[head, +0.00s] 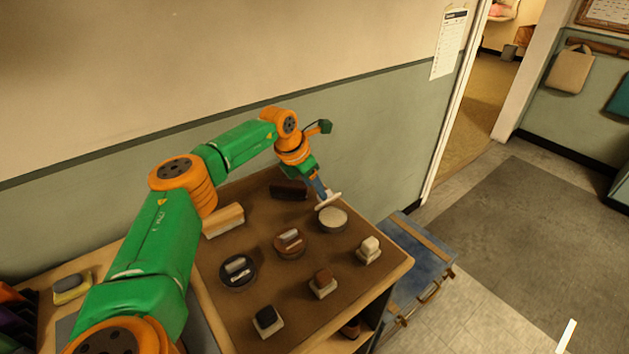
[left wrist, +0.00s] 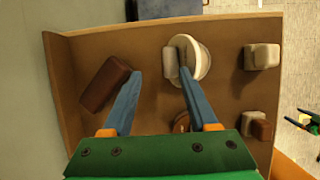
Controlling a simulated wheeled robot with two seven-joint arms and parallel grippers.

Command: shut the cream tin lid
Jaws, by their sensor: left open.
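The cream tin (head: 333,220) is a low round tin at the back right of the brown table. It also shows in the left wrist view (left wrist: 203,62). A pale bar-like piece (head: 331,199), perhaps its lid seen on edge, is at its back side; it also shows in the left wrist view (left wrist: 169,63). In the left wrist view one blue finger (left wrist: 182,42) overlaps the tin and pale piece, and the other is apart. Contact cannot be told.
A brown tin (head: 290,243) and a dark tin (head: 238,271) stand left of the cream one. Blocks with cream (head: 369,250), brown (head: 322,284) and black (head: 268,320) tops line the front. A dark brown block (head: 288,190) lies behind. A blue chest (head: 425,262) stands right.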

